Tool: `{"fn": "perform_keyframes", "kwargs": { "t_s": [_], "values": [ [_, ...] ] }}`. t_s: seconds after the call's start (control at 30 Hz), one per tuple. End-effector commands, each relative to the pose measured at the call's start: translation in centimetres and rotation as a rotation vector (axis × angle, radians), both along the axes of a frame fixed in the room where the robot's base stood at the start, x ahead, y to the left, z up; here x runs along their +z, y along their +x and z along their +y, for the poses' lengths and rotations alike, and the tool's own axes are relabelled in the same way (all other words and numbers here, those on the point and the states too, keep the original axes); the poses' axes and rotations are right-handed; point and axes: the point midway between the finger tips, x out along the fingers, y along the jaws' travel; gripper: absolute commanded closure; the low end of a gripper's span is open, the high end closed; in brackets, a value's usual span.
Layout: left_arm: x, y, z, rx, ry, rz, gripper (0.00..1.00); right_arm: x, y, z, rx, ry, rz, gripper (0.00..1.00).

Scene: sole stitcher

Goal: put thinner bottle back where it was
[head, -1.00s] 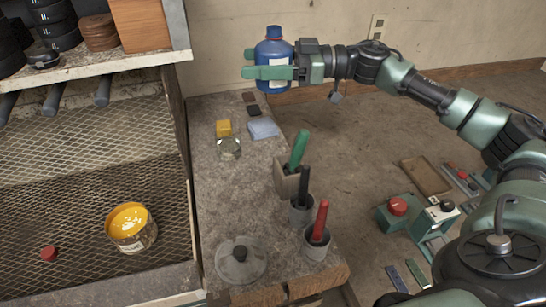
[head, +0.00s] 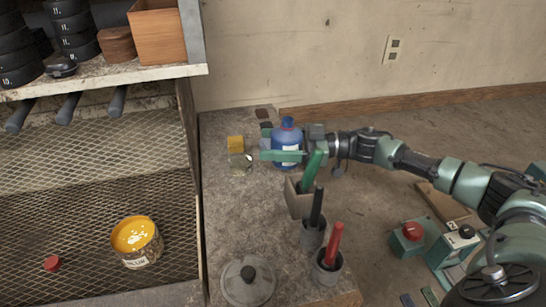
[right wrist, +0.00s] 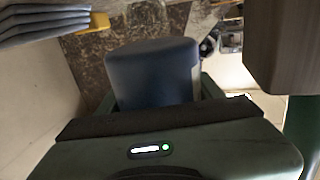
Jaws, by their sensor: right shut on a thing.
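The blue thinner bottle (head: 287,135) with a pale label is upright at the far right side of the stone-topped bench (head: 235,215). My right gripper (head: 281,156) is shut around its body. I cannot tell whether its base touches the bench; the gripper and the green-handled tool hide the lower part. In the right wrist view the bottle (right wrist: 155,72) is a dark blue shape between the fingers. My left gripper is not in view.
A green-handled tool (head: 313,170) in a box is close in front. Black-handled (head: 317,205) and red-handled (head: 333,243) tools stand nearer. The bench's middle left is clear.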

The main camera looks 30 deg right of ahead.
Motion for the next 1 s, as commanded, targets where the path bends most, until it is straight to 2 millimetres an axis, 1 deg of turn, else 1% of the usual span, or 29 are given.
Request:
{"fn": "perform_keyframes", "kwargs": {
  "t_s": [0.13,0.3,0.37,0.77,0.8,0.83,1.0],
  "values": [
    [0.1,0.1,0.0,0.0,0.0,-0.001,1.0,-1.1,0.0,0.0,0.0,0.002,0.003,0.8],
    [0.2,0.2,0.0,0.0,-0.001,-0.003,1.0,-3.6,0.0,0.0,-0.001,0.002,0.004,0.8],
    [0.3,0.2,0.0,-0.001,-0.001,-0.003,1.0,-4.2,0.0,0.0,0.0,0.002,0.003,0.8],
    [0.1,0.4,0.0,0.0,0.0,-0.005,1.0,-4.8,0.0,0.0,0.0,0.0,0.001,0.8],
    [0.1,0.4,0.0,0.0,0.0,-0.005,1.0,-4.8,0.0,0.0,0.0,0.0,0.001,0.29],
    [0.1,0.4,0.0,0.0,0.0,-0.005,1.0,-4.8,0.0,0.0,0.0,0.0,0.001,0.25],
    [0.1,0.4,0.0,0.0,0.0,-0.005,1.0,-4.8,0.0,0.0,0.0,0.0,0.001,0.25]
  ]
}}
